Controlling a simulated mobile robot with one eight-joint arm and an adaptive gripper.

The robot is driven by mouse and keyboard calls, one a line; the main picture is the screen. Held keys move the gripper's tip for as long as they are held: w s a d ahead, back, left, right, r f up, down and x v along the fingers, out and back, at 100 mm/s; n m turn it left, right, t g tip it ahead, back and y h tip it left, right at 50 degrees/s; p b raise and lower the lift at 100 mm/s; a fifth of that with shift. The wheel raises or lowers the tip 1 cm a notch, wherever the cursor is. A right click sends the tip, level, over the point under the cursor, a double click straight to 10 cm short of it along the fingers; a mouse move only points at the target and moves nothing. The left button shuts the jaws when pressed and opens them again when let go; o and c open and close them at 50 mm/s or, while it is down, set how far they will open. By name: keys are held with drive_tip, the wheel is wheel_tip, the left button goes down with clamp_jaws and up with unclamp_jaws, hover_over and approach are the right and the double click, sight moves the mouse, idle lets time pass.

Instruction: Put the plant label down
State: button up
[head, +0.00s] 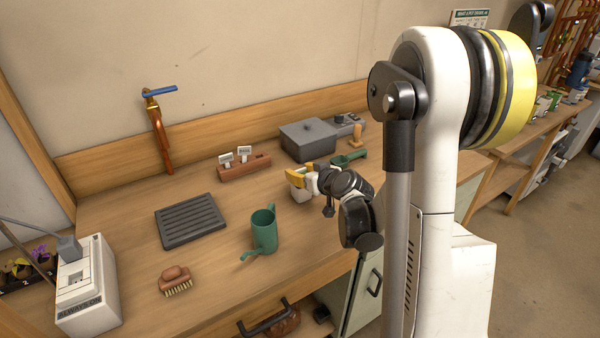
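Two small white plant labels, one on the left (226,159) and one on the right (244,153), stand upright in a reddish-brown wooden block (245,171) near the back of the wooden counter. My gripper (296,181), with yellow and white parts, is over the counter to the right of the block and apart from it. A pale patch shows at its tip; I cannot tell whether it is a held label or part of the gripper. The fingers are too small and turned away to show whether they are open or shut.
A green watering can (265,232) stands in front of the gripper. A dark slatted tray (190,220), brush (176,282), grey lidded box (309,138), green scoop (349,158) and white outlet box (88,287) are also on the counter (222,268). A copper tap (158,130) rises behind.

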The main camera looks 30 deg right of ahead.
drive_tip(key=o, duration=0.8)
drive_tip(key=shift+f, duration=0.1)
drive_tip(key=shift+c, duration=0.2)
drive_tip(key=shift+r+p, duration=0.3)
drive_tip(key=shift+p, duration=0.05)
drive_tip(key=p+v, duration=0.3)
drive_tip(key=v, duration=0.9)
drive_tip(key=s+a+r+g+y, duration=0.1)
drive_tip(key=s+a+r+g, duration=0.1)
drive_tip(key=a, duration=0.5)
drive_tip(key=s+a+r+g+y, duration=0.1)
drive_tip(key=s+a+g, duration=0.15)
drive_tip(key=a, duration=0.35)
drive_tip(key=s+a+r+g+h, duration=0.1)
drive_tip(key=s+a, duration=0.4)
drive_tip(key=s, duration=0.6)
drive_tip(key=shift+s+r+g+h, duration=0.4)
drive_tip(key=shift+r+h, duration=0.1)
drive_tip(key=shift+r, duration=0.25)
drive_tip(key=shift+a, duration=0.1)
